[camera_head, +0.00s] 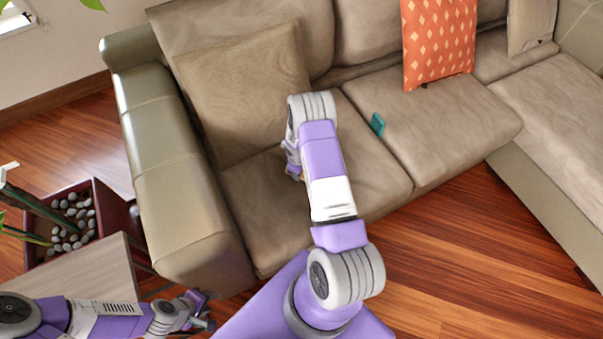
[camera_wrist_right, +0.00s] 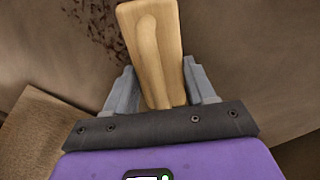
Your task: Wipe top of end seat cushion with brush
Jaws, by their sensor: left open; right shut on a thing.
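The end seat cushion (camera_head: 248,205) is the brown seat at the left end of the sofa, beside the armrest. My right arm reaches over it in the head view and hides most of my right gripper. In the right wrist view my right gripper (camera_wrist_right: 157,88) is shut on the wooden brush (camera_wrist_right: 150,40), grey fingers on both sides of it. Dark speckled dirt (camera_wrist_right: 95,28) lies on the brown surface beside the brush. I cannot tell whether the brush touches the cushion. My left gripper (camera_head: 206,311) is open and empty, low at the left, away from the sofa.
A large brown pillow (camera_head: 245,95) leans behind the end cushion. The left armrest (camera_head: 165,150) borders it. A small teal object (camera_head: 377,124) lies right of my arm. An orange pillow (camera_head: 438,45) stands farther right. A table (camera_head: 85,275) and planter (camera_head: 110,215) are at left.

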